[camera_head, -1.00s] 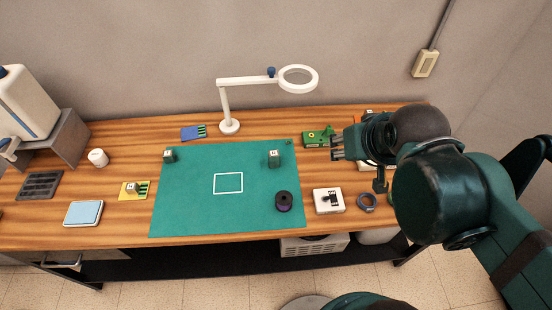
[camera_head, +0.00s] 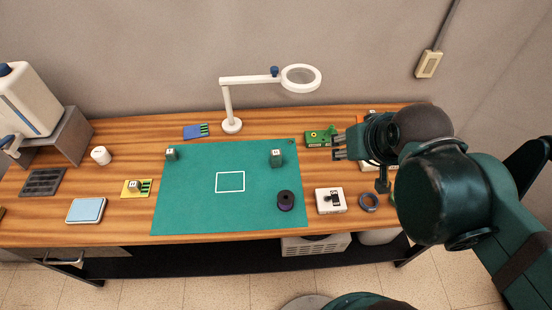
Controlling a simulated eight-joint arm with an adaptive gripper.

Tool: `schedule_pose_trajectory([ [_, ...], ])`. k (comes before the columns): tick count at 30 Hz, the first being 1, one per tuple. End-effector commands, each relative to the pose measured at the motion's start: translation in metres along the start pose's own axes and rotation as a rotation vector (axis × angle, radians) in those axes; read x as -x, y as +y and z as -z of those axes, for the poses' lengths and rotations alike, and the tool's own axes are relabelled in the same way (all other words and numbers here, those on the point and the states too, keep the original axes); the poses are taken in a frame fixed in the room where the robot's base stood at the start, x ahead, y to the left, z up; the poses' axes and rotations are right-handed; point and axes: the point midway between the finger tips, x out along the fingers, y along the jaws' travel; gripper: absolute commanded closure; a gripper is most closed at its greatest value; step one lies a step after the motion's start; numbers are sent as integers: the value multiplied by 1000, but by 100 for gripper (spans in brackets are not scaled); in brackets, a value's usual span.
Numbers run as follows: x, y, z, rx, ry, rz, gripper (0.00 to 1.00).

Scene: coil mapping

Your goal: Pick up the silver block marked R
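Three small blocks with pale, marked tops are in view. One block (camera_head: 277,158) stands at the right of the green mat (camera_head: 200,205), and one (camera_head: 171,154) stands at its upper left corner. A third block (camera_head: 134,186) sits on a yellow card left of the mat. The marks are too small to read, so I cannot tell which block bears the R. My gripper (camera_head: 338,147) is right of the mat, pointing left, apart from all three blocks. Its fingers look spread, with nothing between them.
A white magnifier lamp (camera_head: 232,125) stands behind the mat. A dark spool (camera_head: 285,200) lies on the mat's lower right. A green circuit board (camera_head: 318,138), a white box (camera_head: 330,201) and a dark ring (camera_head: 368,202) are near my arm. The mat's middle, with a white outlined rectangle, is clear.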

Motion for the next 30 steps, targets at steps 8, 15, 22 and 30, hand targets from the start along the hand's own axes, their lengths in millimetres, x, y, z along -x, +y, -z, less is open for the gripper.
schedule_pose_trajectory([
  [8, -6, -5, 8, 67, -28, 1, 62],
  [15, -20, -14, 22, 200, -84, 2, 62],
  [22, -38, -24, 34, 343, -144, 5, 62],
  [30, -61, -38, 47, 509, -214, 13, 62],
])
